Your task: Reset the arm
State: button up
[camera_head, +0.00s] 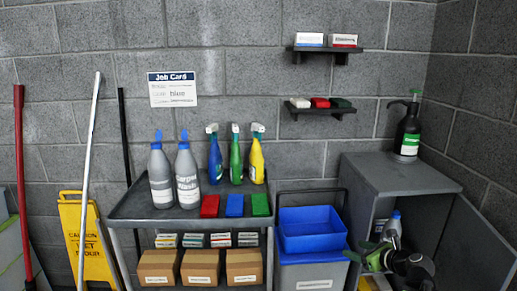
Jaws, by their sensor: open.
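My gripper (362,254), with green fingers on a black arm, shows at the lower right. It is open, and I see nothing between its fingers. It is in front of the open grey cabinet (395,172) and just right of the blue tray (312,244) in the picture. A grey bottle with a blue cap (393,224) shows behind my arm, by the cabinet opening. My arm hides part of the cabinet's inside.
A grey cart (140,213) holds two grey bottles, three spray bottles, and red, blue and green pads, with boxes below. A black pump bottle (407,138) stands on the cabinet. Two wall shelves hold small items. A yellow sign (78,235) and poles stand left.

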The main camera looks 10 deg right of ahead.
jog(key=w+a+f+n+g+y, duration=0.25)
jog(key=a+n, duration=0.25)
jog(key=a, duration=1.1)
jog(key=s+a+f+n+g+h, duration=0.1)
jog(key=s+a+f+n+g, duration=0.35)
jog(key=a+n, duration=0.4)
jog(key=s+a+f+n+g+h, duration=0.25)
jog(key=a+f+n, duration=0.25)
jog(key=a+n, duration=0.35)
jog(key=s+d+n+g+h+p, duration=0.1)
jog(key=s+d+n+g+h, duration=0.2)
jog(key=s+d+n, duration=0.5)
jog(key=w+a+r+n+p, duration=0.1)
jog(key=w+r+p, duration=0.2)
jog(key=r+p, duration=1.6)
jog(key=shift+a+r+p, duration=0.15)
jog(key=shift+r+p, duration=0.15)
jog(key=shift+p, duration=0.05)
jog(key=shift+t, duration=0.25)
jog(key=shift+c, duration=0.3)
